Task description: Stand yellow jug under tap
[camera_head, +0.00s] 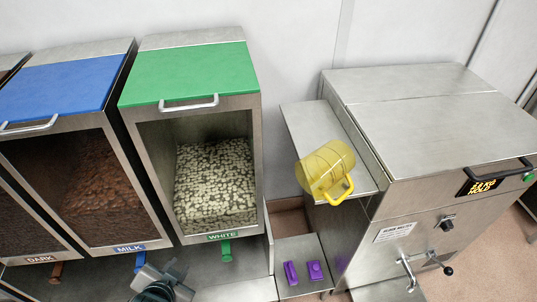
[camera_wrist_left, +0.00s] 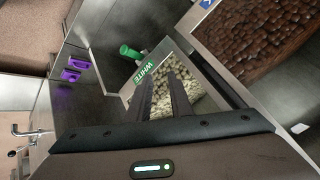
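The yellow jug (camera_head: 322,168) is see-through and sits on the steel side shelf (camera_head: 308,125) at the left of the steel machine. Its handle points to the lower right. My left gripper (camera_head: 158,286) is at the bottom, in front of the bins and far left of the jug. My right gripper is not in view.
Bins labelled DARK, MILK and WHITE (camera_head: 190,75) stand at the left, with spouts below. Two purple moulds (camera_head: 303,273) lie on a low steel surface between the bins and the machine. A black-knobbed lever (camera_head: 447,270) is beside the tap.

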